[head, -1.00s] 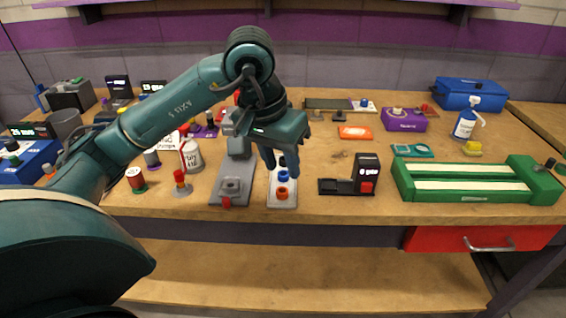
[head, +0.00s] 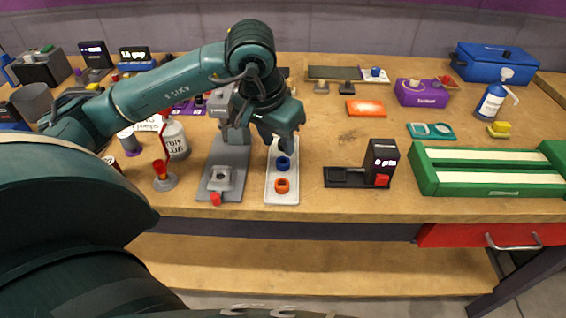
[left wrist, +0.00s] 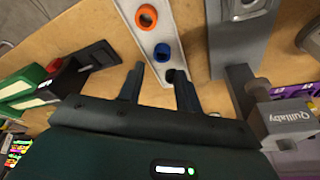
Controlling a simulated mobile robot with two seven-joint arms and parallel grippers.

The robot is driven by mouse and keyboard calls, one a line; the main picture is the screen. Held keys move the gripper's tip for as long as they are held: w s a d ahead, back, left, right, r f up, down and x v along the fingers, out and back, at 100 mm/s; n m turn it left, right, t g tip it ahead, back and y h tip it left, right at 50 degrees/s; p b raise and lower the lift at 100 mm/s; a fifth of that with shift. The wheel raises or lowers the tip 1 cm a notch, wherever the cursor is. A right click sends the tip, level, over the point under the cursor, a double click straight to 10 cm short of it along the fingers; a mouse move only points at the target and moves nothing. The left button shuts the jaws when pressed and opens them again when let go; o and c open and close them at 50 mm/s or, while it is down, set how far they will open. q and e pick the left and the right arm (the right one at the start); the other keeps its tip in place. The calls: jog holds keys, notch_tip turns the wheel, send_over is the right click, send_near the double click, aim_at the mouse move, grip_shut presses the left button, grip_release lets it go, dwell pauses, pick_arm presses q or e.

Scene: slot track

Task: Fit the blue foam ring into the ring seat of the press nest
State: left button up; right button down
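The blue foam ring (head: 283,164) sits on a pale narrow tray (head: 271,196), behind an orange ring (head: 282,186). In the left wrist view the blue ring (left wrist: 162,53) lies just beyond my fingertips. My left gripper (head: 279,146) is open and empty over the tray's far part; its two fingers (left wrist: 159,72) stand apart in the wrist view. A dark ring (left wrist: 175,76) shows by one fingertip. The press nest (head: 221,178) is a grey block on the press's base, left of the tray; the gripper hides part of the press. My right gripper is not in view.
A red-tipped post (head: 163,178) and a white bottle (head: 175,138) stand left of the press. A black device with a red button (head: 376,165) and a green slotted track (head: 490,168) stand to the right. Bare tabletop lies between tray and black device.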

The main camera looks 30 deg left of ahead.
aim_at(282, 168)
pick_arm(q)
jog(key=x, duration=0.6)
jog(key=shift+w+a+f, duration=0.15)
jog(key=shift+a+f, duration=0.05)
jog(key=shift+f, duration=0.05)
jog(key=c, duration=0.7)
